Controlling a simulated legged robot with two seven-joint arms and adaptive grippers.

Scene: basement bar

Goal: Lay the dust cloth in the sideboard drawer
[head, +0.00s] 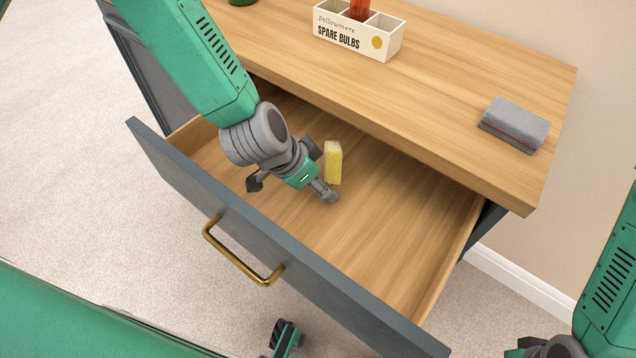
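The open sideboard drawer (385,215) has a bare wooden floor, a dark blue-grey front and a brass handle. My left gripper (296,180) reaches down into it with its fingers spread, so it is open. A small yellow folded block (333,163), which looks like the dust cloth, is inside the drawer just right of the fingers. Whether it touches a finger or the drawer floor is hard to tell. A grey folded pad with a reddish layer (515,124) lies on the sideboard top.
On the wooden sideboard top (455,95) stands a white "SPARE BULBS" box (357,35) with an orange-red item in it. A green object (242,2) is cut off at the top edge. The drawer's right part is empty. Carpet lies in front.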

